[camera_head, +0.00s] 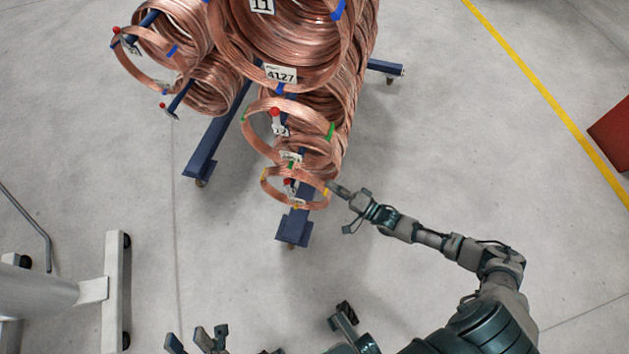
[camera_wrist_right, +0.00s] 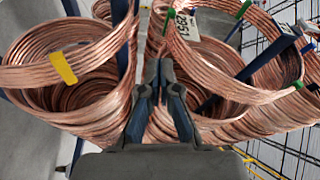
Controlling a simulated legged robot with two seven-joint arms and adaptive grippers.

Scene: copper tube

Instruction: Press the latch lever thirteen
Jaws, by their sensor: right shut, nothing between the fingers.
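The blue rack carries copper coils and levers with red tips. The lowest lever (camera_head: 289,185) sits inside the front, smallest coil (camera_head: 312,204); its label is too small to read. Another red-tipped lever (camera_head: 275,115) stands above it, with a tag that seems to read 12. My right gripper (camera_head: 332,187) is at the right edge of the front coil, to the right of the lowest lever. In the right wrist view its fingers (camera_wrist_right: 166,72) are together and empty, between two coils. My left gripper (camera_head: 197,341) is at the bottom edge, partly cut off, away from the rack.
Larger coils (camera_head: 285,45) hang above, and more coils (camera_head: 180,50) hang at upper left. The rack's blue feet (camera_head: 292,230) reach out over the floor. A white wheeled frame (camera_head: 117,290) stands at lower left.

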